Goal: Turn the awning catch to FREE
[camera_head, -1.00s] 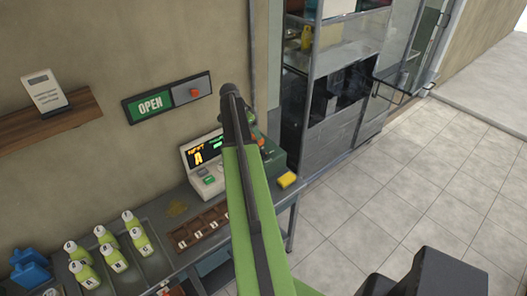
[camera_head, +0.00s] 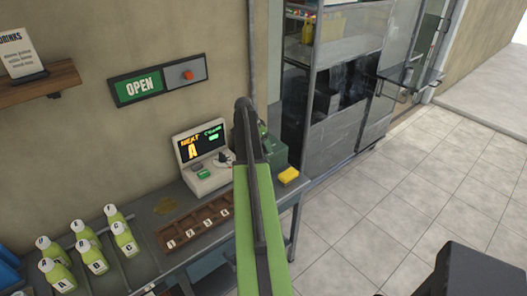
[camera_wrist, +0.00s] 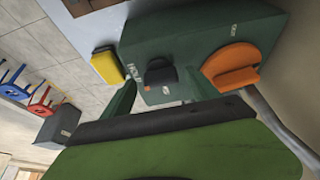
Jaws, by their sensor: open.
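In the wrist view, a dark green box (camera_wrist: 180,30) has a small black turning catch (camera_wrist: 160,73) on its face, with small white labels around it. One label seems to read HOLD, but the lettering is too small to be sure. An orange knob (camera_wrist: 231,66) sits to its right. My gripper (camera_wrist: 160,80) is open, its two green fingers standing apart to either side of the black catch; contact cannot be told. In the head view, the green box (camera_head: 277,152) stands at the counter's right end, partly hidden by my arm, which also hides the catch.
A yellow block (camera_head: 288,175) lies beside the green box. A display unit (camera_head: 203,160) stands to its left. A glass cabinet (camera_head: 345,85) stands behind right.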

